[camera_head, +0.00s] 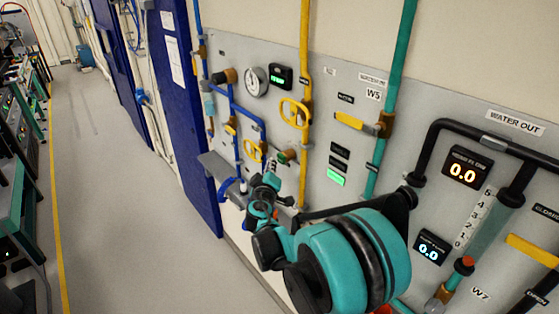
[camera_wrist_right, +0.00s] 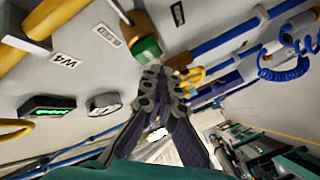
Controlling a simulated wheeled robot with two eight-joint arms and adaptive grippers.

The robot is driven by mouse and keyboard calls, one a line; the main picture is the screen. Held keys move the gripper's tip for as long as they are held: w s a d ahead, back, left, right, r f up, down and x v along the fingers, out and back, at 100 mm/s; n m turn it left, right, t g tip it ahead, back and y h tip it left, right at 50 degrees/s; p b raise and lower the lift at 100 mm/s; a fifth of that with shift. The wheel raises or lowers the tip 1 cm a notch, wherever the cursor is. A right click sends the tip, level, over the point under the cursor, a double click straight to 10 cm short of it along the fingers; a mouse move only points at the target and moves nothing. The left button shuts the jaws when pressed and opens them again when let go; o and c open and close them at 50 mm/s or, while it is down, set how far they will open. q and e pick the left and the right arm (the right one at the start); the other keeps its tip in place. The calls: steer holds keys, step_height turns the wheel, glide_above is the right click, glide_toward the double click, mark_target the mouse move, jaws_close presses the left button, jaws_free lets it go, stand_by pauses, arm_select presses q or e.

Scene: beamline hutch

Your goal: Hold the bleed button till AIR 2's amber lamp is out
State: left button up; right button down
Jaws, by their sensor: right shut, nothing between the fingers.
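My right gripper (camera_head: 272,166) is at the wall panel, shut and empty. Its fingertips are at a green button (camera_head: 284,157) on a brass body. In the right wrist view the closed fingertips (camera_wrist_right: 157,76) overlap the lower edge of the green button (camera_wrist_right: 146,49); I cannot tell whether they press it. No lit amber lamp is clear to me, and I cannot read which label says AIR 2. A stack of small plates has a lit green one (camera_head: 336,178) at the bottom. My left gripper is not in view.
A round gauge (camera_head: 256,81) and a small green-lit display (camera_head: 281,76) sit above the button. Yellow valve handles (camera_head: 294,112), blue pipes and a grey ledge (camera_head: 214,165) are close by. Two WATER displays (camera_head: 466,168) are at right. The floor aisle (camera_head: 110,170) is clear.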

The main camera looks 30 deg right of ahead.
steer(key=shift+d, duration=0.15)
stand_by(0.3)
steer(key=shift+d, duration=0.3)
steer(key=shift+d, duration=0.6)
stand_by(2.8)
stand_by(0.8)
steer(key=shift+a, duration=1)
steer(key=shift+s+a+b, duration=0.2)
steer(key=shift+a+b, duration=0.1)
steer(key=shift+a, duration=2.2)
